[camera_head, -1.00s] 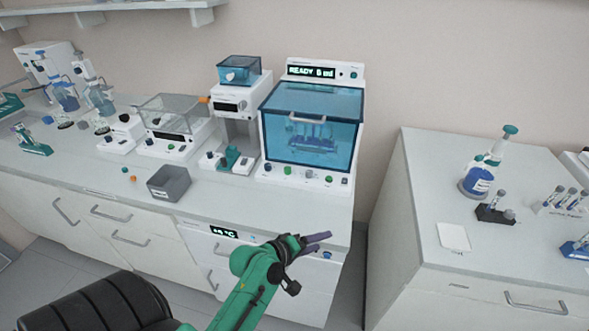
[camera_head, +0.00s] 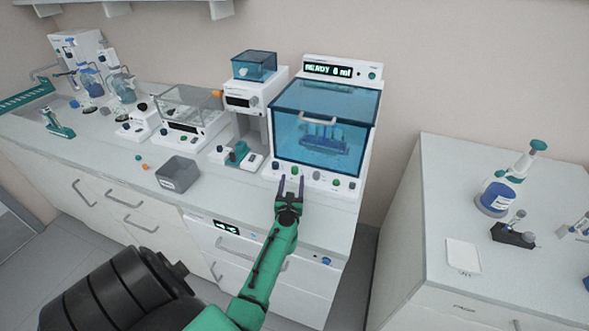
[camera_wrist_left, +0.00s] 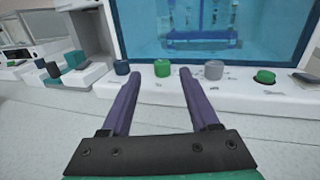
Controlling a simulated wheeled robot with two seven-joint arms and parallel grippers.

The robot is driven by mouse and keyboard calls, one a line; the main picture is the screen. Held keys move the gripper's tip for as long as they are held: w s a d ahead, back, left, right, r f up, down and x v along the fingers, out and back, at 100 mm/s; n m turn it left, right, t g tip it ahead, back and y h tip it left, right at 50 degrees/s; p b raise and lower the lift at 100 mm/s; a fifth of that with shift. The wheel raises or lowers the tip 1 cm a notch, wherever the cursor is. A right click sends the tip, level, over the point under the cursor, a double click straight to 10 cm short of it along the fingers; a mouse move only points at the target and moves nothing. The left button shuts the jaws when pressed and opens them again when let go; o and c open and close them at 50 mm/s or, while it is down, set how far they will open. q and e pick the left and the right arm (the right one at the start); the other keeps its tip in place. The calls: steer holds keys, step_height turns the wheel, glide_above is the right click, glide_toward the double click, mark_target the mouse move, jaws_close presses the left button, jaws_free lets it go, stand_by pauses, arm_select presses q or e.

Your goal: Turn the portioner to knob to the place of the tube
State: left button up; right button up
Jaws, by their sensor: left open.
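The portioner (camera_head: 372,140) is a white machine with a tinted blue front cover and a display that appears to read "READY 6 ml". Its front panel holds a dark blue knob (camera_wrist_left: 121,67), a green knob (camera_wrist_left: 162,68), a grey knob (camera_wrist_left: 214,69) and another green control (camera_wrist_left: 265,76). Behind the cover is a rack with several blue tubes (camera_head: 322,140), blurred by the tint. My left gripper (camera_head: 290,181) is open and empty in front of the panel. In the left wrist view its purple fingers (camera_wrist_left: 158,80) point at the green knob, one towards each side. Contact cannot be told.
A grey bin (camera_head: 178,173) and a white dispenser with a blue top (camera_head: 254,66) stand left of the portioner. Other instruments line the bench further left. A separate right bench (camera_head: 462,190) carries a bottle (camera_head: 497,195), past a gap.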

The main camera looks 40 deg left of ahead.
mark_target(295, 172)
arm_select(q)
steer(key=x, duration=0.3)
steer(key=b+x, duration=0.1)
steer(key=x, duration=0.2)
steer(key=shift+w+d+f, duration=0.1)
steer(key=shift+d+f, duration=0.05)
steer(key=shift+f, duration=0.05)
steer(key=shift+w+a+r, duration=0.15)
steer(key=shift+w+a, duration=0.05)
steer(key=shift+a, duration=0.05)
jaws_close()
